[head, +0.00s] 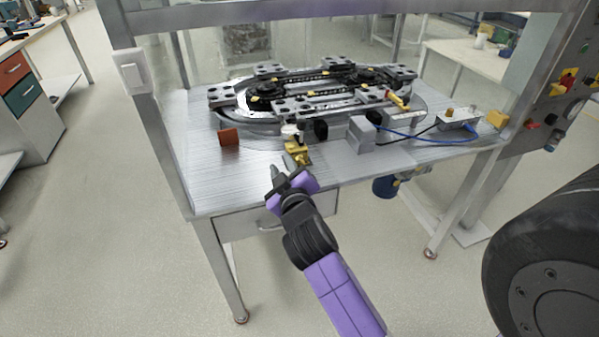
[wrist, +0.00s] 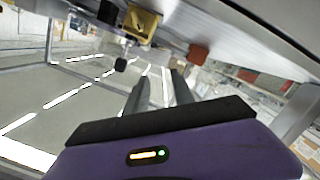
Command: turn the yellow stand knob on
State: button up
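The yellow stand (head: 297,153) is at the front edge of the metal table, in front of the ring track. A small pale and dark part, possibly its knob (head: 290,130), shows just above it; I cannot tell its setting. My gripper (head: 288,174) is just in front of and below the stand, apart from it as far as I can see. In the wrist view, which is steeply tilted, the yellow stand (wrist: 141,24) is at the top, beyond my fingertips. My two fingers (wrist: 161,80) are apart, with nothing between them.
The oval ring track (head: 315,90) fills the back of the table (head: 240,180). A red-brown block (head: 228,136) lies left of the stand, a grey box (head: 362,133) and cables right. A drawer (head: 262,222) is below. A black wheel-like object (head: 545,270) is at lower right.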

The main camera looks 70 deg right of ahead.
aim_at(299, 161)
jog(key=shift+s+d+f+g, duration=0.1)
jog(key=shift+d+f+g, duration=0.7)
jog(key=shift+d, duration=0.7)
jog(key=shift+s+d+f+g, duration=0.1)
jog(key=shift+d+f+g, duration=0.45)
jog(key=shift+d+f, duration=0.8)
jog(key=shift+s+d+f+g, duration=0.1)
jog(key=shift+d+f+g, duration=0.6)
jog(key=shift+d, duration=0.95)
grip_shut()
